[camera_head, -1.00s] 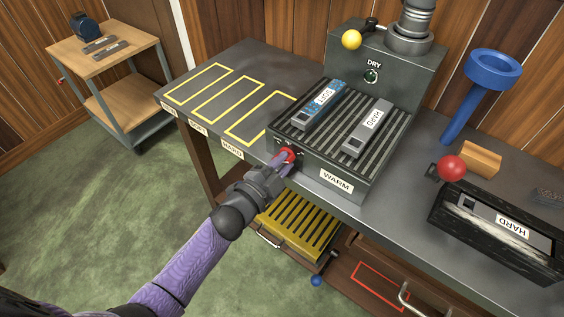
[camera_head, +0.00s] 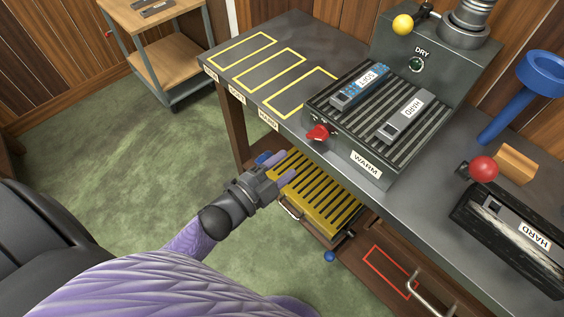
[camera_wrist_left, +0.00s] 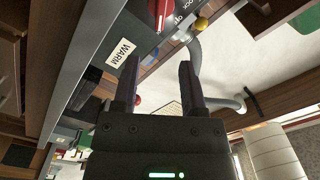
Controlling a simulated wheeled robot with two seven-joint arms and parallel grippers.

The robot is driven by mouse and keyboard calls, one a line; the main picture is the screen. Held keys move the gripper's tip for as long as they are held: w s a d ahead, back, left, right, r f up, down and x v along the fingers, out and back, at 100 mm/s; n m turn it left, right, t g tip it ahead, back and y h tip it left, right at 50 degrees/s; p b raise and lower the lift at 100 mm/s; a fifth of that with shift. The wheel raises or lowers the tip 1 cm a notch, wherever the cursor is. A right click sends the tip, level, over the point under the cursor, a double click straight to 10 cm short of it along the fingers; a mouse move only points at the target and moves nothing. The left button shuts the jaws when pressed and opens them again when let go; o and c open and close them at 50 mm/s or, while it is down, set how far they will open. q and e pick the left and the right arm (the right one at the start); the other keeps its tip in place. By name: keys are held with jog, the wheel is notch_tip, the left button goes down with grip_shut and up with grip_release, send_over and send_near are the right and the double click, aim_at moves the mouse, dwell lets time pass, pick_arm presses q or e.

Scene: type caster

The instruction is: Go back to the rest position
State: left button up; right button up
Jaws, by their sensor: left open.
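My left gripper (camera_head: 274,168) is open and empty. It hangs in front of the bench, below and to the left of the red knob (camera_head: 318,132) on the front of the warming box, and apart from it. In the left wrist view its two fingers (camera_wrist_left: 160,85) are spread, with the WARM label (camera_wrist_left: 121,53) and the red knob (camera_wrist_left: 163,12) beyond them. In the head view the fingertips overlap the yellow slatted rack (camera_head: 318,195) under the bench; I cannot tell whether they touch it. My right gripper is not in view.
The ribbed warming box (camera_head: 350,140) carries a SOFT bar (camera_head: 360,86) and a HARD bar (camera_head: 405,115). A drawer handle (camera_head: 430,295) juts out below. A wooden cart (camera_head: 170,65) stands back left; green floor between is clear.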

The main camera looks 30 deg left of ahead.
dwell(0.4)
pick_arm(q)
jog(key=s+a+f+n+g+y, duration=0.2)
jog(key=s+f+n+g+y, duration=0.15)
jog(key=s+f, duration=0.55)
jog(key=s+a+f+n+g+y, duration=0.2)
jog(key=s+f+n+g, duration=0.3)
jog(key=f, duration=0.8)
jog(key=s+f+n+g, duration=0.2)
jog(key=s+f+g, duration=0.1)
jog(key=s, duration=0.8)
jog(key=s+f+n+g+y, duration=0.1)
jog(key=s+f+g, duration=0.3)
jog(key=s, duration=0.7)
jog(key=shift+a+n+g, duration=0.35)
jog(key=shift+n+g, duration=0.2)
jog(key=shift+g, duration=0.3)
jog(key=shift+w, duration=0.1)
